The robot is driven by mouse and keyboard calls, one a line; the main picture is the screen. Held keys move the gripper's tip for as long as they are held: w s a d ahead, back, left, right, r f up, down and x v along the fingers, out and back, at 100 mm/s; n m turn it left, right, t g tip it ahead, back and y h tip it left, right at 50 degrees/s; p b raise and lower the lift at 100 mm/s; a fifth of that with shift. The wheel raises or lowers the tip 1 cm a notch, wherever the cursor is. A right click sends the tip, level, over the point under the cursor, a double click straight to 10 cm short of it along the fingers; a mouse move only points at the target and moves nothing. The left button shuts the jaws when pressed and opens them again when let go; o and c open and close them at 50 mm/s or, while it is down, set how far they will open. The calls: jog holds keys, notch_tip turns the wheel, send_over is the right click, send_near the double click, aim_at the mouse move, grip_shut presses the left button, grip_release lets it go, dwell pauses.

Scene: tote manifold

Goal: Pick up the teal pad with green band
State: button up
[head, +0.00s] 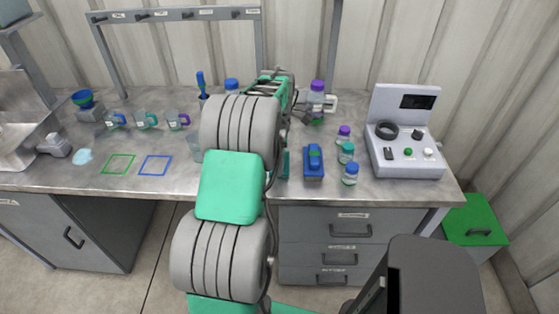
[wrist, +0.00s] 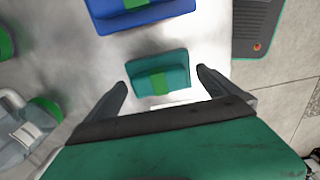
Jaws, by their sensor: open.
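The teal pad with green band (wrist: 160,73) lies on the grey bench top in the wrist view. Its green band (wrist: 158,83) crosses the middle. My gripper (wrist: 163,85) is open, with one finger on each side of the pad's near part and apart from it. In the head view my arm covers most of the pad; a teal sliver (head: 285,164) beside the arm may be part of it. My fingers are hidden behind the arm in the head view.
A blue block with a green band (wrist: 140,10) lies just beyond the pad; it also shows in the head view (head: 313,172). Several bottles (head: 346,152) stand to its right. A grey instrument box (head: 405,150) is farther right. The bench's front edge is close.

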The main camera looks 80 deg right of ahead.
notch_tip(320, 180, down, 2)
jog(key=shift+f, duration=0.1)
jog(key=shift+c, duration=0.6)
jog(key=c, duration=1)
jog(key=shift+o, duration=0.2)
jog(key=shift+d+r, duration=0.1)
jog(key=shift+r, duration=0.45)
notch_tip(320, 180, up, 3)
jog(key=shift+f+b, duration=0.15)
jog(key=shift+b, duration=0.2)
jog(key=a+r, duration=0.2)
jog(key=a+r+b, duration=0.1)
jog(key=a+r, duration=0.1)
jog(key=shift+s, duration=0.4)
jog(key=s+a+r+b, duration=0.2)
jog(key=a+r, duration=0.3)
jog(key=a, duration=0.4)
jog(key=shift+s+a+r, duration=0.15)
jog(key=shift+a+r, duration=0.05)
jog(key=shift+a, duration=0.2)
